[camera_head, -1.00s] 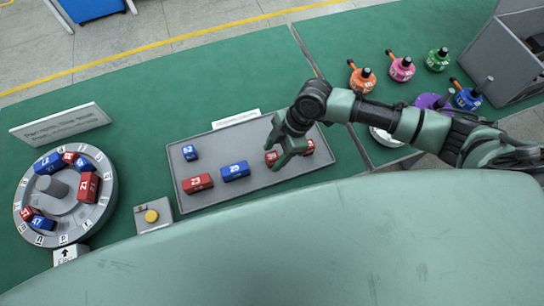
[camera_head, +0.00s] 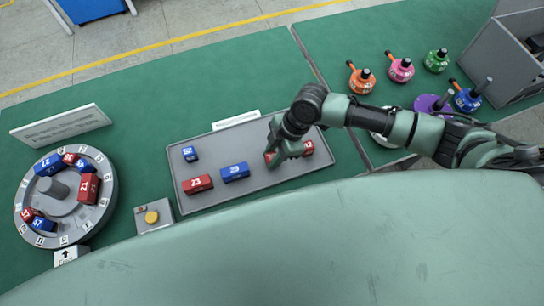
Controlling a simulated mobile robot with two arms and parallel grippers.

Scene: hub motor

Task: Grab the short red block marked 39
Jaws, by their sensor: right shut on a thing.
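My right gripper (camera_head: 273,156) is over the right part of the grey tray (camera_head: 240,191), with its arm coming in from the right. It is shut on a red block (camera_head: 270,158). The fingers cover most of this block, and its number cannot be read. Another short red block (camera_head: 307,148) lies just right of the gripper, partly behind the arm, its number too small to read surely. In the tray's left half are a red block marked 23 (camera_head: 198,183), a blue block (camera_head: 235,172) and a small blue block (camera_head: 190,153). My left gripper is not in view.
A round grey fixture (camera_head: 60,208) with red and blue blocks stands at the left. A yellow button (camera_head: 151,217) sits beside the tray. Several coloured knobbed parts, one orange (camera_head: 361,80), stand at the upper right near a grey bin (camera_head: 497,62).

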